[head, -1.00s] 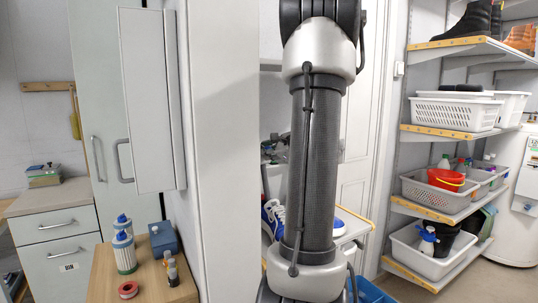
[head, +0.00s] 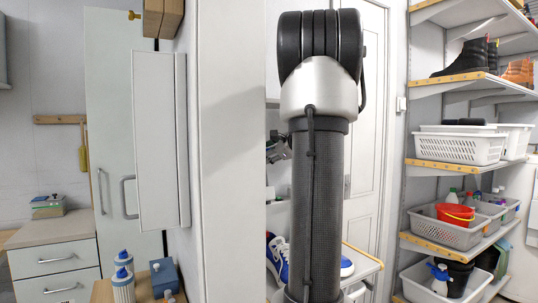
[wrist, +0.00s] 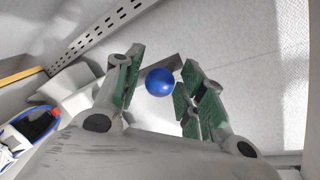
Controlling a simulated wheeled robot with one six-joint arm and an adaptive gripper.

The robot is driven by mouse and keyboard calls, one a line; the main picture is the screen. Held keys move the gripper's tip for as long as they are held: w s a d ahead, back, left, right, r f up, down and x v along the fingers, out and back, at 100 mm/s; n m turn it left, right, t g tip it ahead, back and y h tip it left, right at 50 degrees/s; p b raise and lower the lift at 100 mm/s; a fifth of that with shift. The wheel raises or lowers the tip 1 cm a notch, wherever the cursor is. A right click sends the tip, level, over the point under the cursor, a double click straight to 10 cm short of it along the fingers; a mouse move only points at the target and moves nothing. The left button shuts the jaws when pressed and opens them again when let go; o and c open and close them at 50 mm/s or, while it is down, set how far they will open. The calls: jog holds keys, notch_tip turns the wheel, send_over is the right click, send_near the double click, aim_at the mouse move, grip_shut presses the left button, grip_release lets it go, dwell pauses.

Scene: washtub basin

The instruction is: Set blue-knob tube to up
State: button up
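A round blue knob (wrist: 159,82) shows in the wrist view, between the two fingers of my gripper (wrist: 160,74). A short grey bar beside the knob may be part of its tube, but I cannot tell its full shape or direction. The green-padded fingers are spread on either side of the knob, with a visible gap on the right; on the left the gap is small. I cannot tell whether the knob lies level with the pads or beyond them. My gripper, the knob and the tube do not show in the head view, where my arm covers the middle.
In the head view, shelves with baskets (head: 462,148) stand right, a white panel (head: 157,140) left, and bottles (head: 122,285) at lower left. The pale wall behind the knob looks clear.

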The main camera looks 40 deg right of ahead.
jog(key=shift+s, duration=0.1)
jog(key=v, duration=1.1)
jog(key=shift+s, duration=0.35)
jog(key=shift+r, duration=0.15)
